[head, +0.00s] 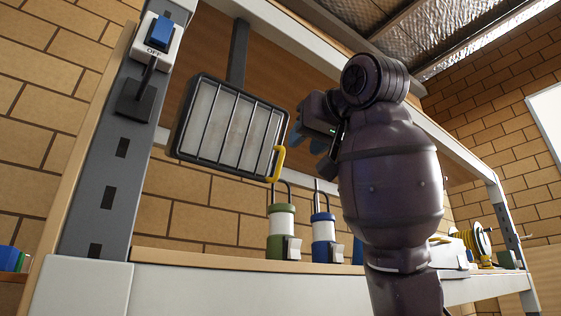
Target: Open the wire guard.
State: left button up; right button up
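The wire guard (206,152) is a black frame with several upright bars over a pale flat panel, hanging tilted under the shelf frame. It looks shut against the panel. A yellow handle (278,164) sits at its lower right edge. My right gripper (304,136) is just right of the guard, above and right of the yellow handle, and seems apart from it. It points left and is seen from behind and the side; I cannot tell how far its fingers are apart. My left gripper is out of view.
A switch box with a blue rocker (162,31) marked OFF is on the grey post (110,180). Green (281,238) and blue (323,240) padlock-like items stand on the shelf (200,262) below the guard. A yellow reel (476,240) stands farther right. My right arm hides the middle.

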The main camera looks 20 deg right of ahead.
aim_at(281, 162)
jog(key=w, duration=0.3)
jog(key=w+a+p, duration=0.1)
jog(key=w, duration=0.2)
jog(key=w+a+p, duration=0.1)
jog(key=w, duration=0.2)
jog(key=shift+w, duration=0.15)
jog(key=shift+w+p, duration=0.35)
jog(key=shift+w, duration=0.1)
jog(key=shift+c, duration=0.5)
grip_shut()
